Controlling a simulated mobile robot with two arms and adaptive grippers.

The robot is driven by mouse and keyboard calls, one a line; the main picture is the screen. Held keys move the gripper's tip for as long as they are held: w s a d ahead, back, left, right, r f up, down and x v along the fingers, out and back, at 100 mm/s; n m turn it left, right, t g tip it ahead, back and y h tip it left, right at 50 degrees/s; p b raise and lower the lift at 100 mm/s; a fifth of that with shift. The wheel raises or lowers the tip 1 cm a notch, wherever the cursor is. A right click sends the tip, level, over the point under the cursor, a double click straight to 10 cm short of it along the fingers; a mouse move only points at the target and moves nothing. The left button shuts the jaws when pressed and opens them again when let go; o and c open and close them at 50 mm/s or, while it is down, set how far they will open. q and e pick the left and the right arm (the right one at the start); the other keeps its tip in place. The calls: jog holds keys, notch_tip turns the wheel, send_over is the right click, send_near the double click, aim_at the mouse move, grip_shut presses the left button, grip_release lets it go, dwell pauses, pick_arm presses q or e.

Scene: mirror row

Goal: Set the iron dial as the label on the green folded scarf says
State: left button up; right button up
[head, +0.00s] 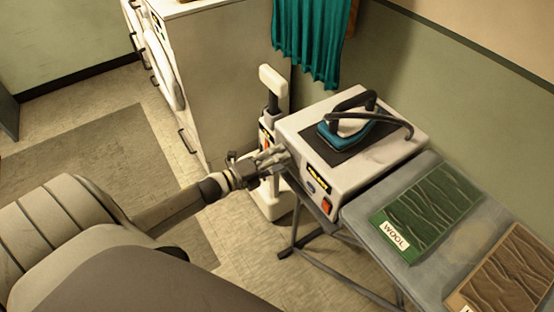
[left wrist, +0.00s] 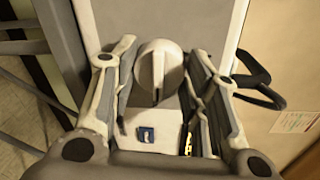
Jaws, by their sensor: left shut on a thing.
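The green folded scarf (head: 432,207) lies on the ironing board; its white label (head: 395,236) reads WOOL. The iron (head: 352,127) rests on a dark pad on top of a white box-shaped station (head: 392,156). My left gripper (head: 279,156) is at the left end of that face, shut on the dial, with a finger on each side. The gripper hides the dial in the head view. My right gripper is not in view.
A brown folded scarf (head: 515,268) lies farther right on the board (head: 352,211); its label is cut off. A red switch (head: 326,205) is on the station front. A white upright device (head: 271,190) stands behind my gripper. A teal cloth (head: 312,40) hangs behind.

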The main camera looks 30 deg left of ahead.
pick_arm(q)
jog(key=shift+m, duration=0.6)
jog(key=o, duration=1)
jog(key=shift+o, duration=0.2)
jog(key=shift+s, duration=0.1)
jog(key=v, duration=1.1)
jog(key=shift+s, duration=0.35)
jog(key=shift+a, duration=0.1)
